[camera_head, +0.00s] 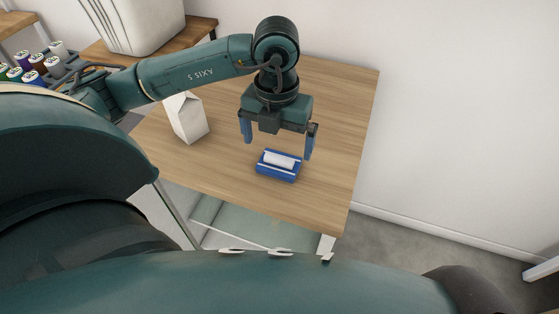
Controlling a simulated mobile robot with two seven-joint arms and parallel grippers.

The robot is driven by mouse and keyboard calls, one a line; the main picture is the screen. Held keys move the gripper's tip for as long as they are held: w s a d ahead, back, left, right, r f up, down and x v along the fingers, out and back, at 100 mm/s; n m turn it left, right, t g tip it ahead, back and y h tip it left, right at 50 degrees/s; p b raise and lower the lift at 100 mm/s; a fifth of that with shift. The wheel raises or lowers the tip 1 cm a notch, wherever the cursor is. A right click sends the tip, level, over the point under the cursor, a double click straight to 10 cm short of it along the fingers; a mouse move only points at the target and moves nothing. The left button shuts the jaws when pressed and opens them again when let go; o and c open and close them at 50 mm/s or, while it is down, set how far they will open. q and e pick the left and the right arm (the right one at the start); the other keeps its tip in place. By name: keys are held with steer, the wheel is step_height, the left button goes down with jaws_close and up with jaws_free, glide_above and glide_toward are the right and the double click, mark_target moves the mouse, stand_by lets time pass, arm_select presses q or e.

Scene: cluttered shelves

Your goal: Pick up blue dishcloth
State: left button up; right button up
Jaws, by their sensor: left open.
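The blue dishcloth (279,173) lies on the wooden table (210,165) near its front edge, as a small folded bundle with a white band across its top. My left gripper (278,149) is open and points down over the table. Its two blue fingers stand apart, just behind the cloth in the picture. The right fingertip appears close to the cloth's back right corner; I cannot tell the exact height gap. Nothing is held between the fingers. My right gripper is not in view.
A white carton (186,118) stands on the table to the left of the cloth. A white bin (138,25) stands behind at the upper left. Several coloured spools (38,63) sit at the far left. The table's right side is clear, with a white wall (465,110) beyond.

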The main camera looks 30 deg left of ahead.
mark_target(280, 156)
arm_select(q)
steer(key=shift+w+d+f+p, duration=0.1)
steer(key=shift+w+f+p, duration=0.05)
steer(key=shift+f, duration=1.2)
steer(key=shift+w+f+p, duration=0.15)
steer(key=shift+f, duration=1.2)
steer(key=shift+c, duration=0.4)
steer(key=c, duration=0.9)
